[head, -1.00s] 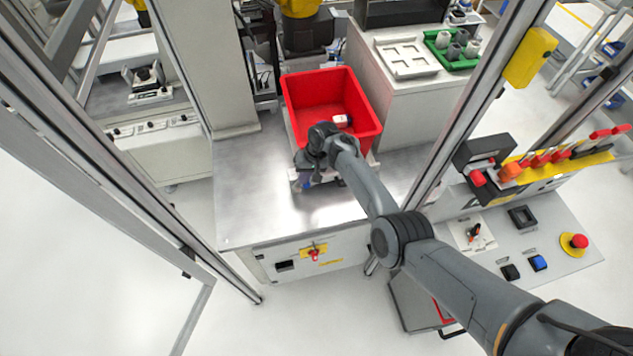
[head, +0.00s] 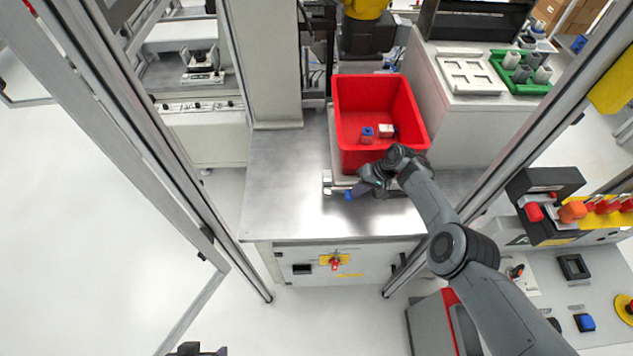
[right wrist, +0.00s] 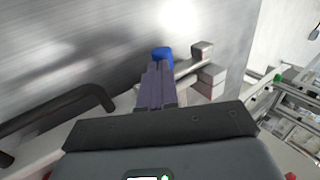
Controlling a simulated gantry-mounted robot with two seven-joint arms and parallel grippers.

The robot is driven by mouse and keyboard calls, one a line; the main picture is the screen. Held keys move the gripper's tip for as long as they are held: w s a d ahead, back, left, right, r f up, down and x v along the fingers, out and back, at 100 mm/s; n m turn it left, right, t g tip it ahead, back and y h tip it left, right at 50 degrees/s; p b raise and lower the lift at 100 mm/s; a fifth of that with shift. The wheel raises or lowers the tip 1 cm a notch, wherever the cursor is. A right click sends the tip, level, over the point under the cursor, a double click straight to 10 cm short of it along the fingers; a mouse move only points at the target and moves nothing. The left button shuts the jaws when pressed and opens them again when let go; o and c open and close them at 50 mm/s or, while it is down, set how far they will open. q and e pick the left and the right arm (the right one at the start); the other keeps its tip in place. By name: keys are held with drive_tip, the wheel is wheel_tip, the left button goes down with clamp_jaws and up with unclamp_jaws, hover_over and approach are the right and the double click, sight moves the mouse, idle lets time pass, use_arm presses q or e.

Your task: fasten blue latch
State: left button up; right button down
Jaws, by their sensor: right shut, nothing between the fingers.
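The blue latch (head: 348,195) is a small blue knob at the front of the metal fixture under the red bin. It also shows in the right wrist view (right wrist: 162,53), just beyond my fingertips, beside a metal bar and block. My right gripper (head: 359,189) is at the latch, its fingers pressed together with nothing between them. In the right wrist view the shut fingers (right wrist: 158,72) point at the blue knob and overlap its lower edge; I cannot tell whether they touch it. A dark part at the bottom edge of the head view looks like my left gripper (head: 200,350), mostly cut off.
The red bin (head: 345,95) holds a blue piece (head: 367,135) and a white-and-red piece (head: 386,131). The metal table (head: 285,190) is bare left of the fixture. Frame posts stand on both sides. A dark bent handle (right wrist: 60,112) lies left of my fingers.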

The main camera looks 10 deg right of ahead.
drive_tip(key=shift+d+f+b, duration=0.25)
drive_tip(key=shift+f+b, duration=0.15)
drive_tip(key=shift+f, duration=0.25)
drive_tip(key=shift+f, duration=0.1)
drive_tip(key=p+v, duration=0.5)
drive_tip(key=v, duration=0.6)
idle(0.5)
